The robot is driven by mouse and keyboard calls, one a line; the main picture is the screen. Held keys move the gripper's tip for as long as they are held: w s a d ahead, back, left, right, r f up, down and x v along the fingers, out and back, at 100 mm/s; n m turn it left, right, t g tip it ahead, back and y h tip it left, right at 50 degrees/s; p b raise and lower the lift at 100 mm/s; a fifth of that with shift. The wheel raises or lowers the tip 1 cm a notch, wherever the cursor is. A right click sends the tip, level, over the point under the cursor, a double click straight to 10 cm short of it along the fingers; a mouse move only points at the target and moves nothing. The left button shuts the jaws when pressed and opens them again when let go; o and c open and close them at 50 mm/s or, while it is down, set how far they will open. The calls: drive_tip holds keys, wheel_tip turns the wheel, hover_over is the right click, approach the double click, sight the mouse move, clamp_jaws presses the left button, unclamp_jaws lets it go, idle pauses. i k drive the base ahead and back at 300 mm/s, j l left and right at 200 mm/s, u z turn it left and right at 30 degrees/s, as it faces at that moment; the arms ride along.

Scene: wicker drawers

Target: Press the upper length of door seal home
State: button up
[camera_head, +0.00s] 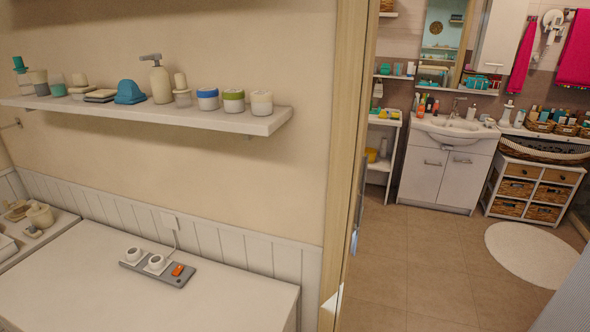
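A doorway with a pale wooden door frame (345,130) stands right of the middle. A thin dark edge with a small bluish piece (354,242) runs down its inner side at mid to low height. I cannot tell whether this is a door seal. No upper length of seal can be made out. My gripper is not in view.
A white counter (110,290) lies at the lower left, with a small grey device (150,266) on it. A wall shelf (215,120) of bottles and jars juts above. Through the doorway are open tiled floor (420,270), a round rug (530,250), sink cabinet (440,175) and wicker drawers (515,188).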

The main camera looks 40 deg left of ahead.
sight(364, 160)
drive_tip(key=i+u, duration=0.25)
drive_tip(key=u, duration=0.15)
drive_tip(key=i+u, duration=0.25)
drive_tip(key=u, duration=0.15)
drive_tip(key=i+l+u, duration=0.15)
drive_tip(key=u, duration=0.2)
drive_tip(key=i+l+u, duration=0.25)
drive_tip(key=u, duration=0.15)
drive_tip(key=i, duration=0.05)
